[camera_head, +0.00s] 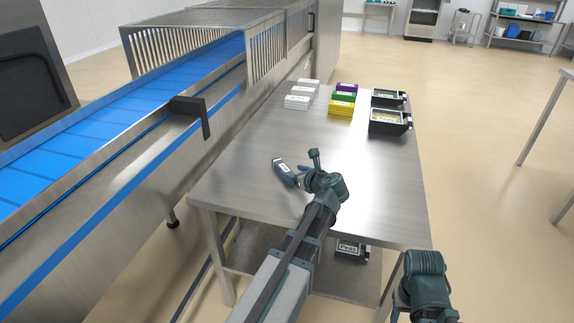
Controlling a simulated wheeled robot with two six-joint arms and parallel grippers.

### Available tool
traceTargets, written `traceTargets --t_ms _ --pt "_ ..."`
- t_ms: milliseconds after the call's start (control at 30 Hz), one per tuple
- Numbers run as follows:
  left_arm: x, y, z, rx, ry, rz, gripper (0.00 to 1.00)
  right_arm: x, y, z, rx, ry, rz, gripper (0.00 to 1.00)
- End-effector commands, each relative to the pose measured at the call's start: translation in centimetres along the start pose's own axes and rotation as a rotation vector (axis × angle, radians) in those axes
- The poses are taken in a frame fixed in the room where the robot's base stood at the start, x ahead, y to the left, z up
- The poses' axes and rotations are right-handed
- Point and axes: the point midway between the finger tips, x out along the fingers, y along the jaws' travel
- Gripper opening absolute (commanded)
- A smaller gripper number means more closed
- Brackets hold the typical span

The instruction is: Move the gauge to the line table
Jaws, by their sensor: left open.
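A small handheld device with a pale face and dark markings, which looks like the gauge (281,166), is on or just above the steel table (240,180) beside the conveyor line. My left gripper (299,178) is open, right at the gauge's near right end. My wrist partly hides the fingers, and I cannot tell whether they touch it. My right arm shows at the lower right, and its gripper is not in view.
White stacks (298,101), coloured stacks (342,101) and two black trays (389,121) stand at the table's far end. The blue conveyor (130,97) runs along the left. A black box (351,249) is on the lower shelf. The table's middle is clear.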

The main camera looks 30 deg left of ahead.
Motion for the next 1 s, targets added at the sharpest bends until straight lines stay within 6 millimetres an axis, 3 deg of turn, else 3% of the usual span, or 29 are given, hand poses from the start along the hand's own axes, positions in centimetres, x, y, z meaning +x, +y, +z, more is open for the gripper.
traceTargets --t_ms 100,300,1000 --pt "-2.4 0.1 0.2 0.001 0.000 -0.002 0.69 -1.1 0.1 0.1 0.000 0.000 0.000 0.50" --pt "-4.4 0.1 0.1 0.000 0.000 0.000 0.69 -1.8 0.2 0.1 0.000 0.000 0.000 0.50" --pt "-5.4 0.0 0.0 -0.034 0.017 0.000 0.69 -2.4 0.2 0.1 0.000 0.000 0.000 0.50"
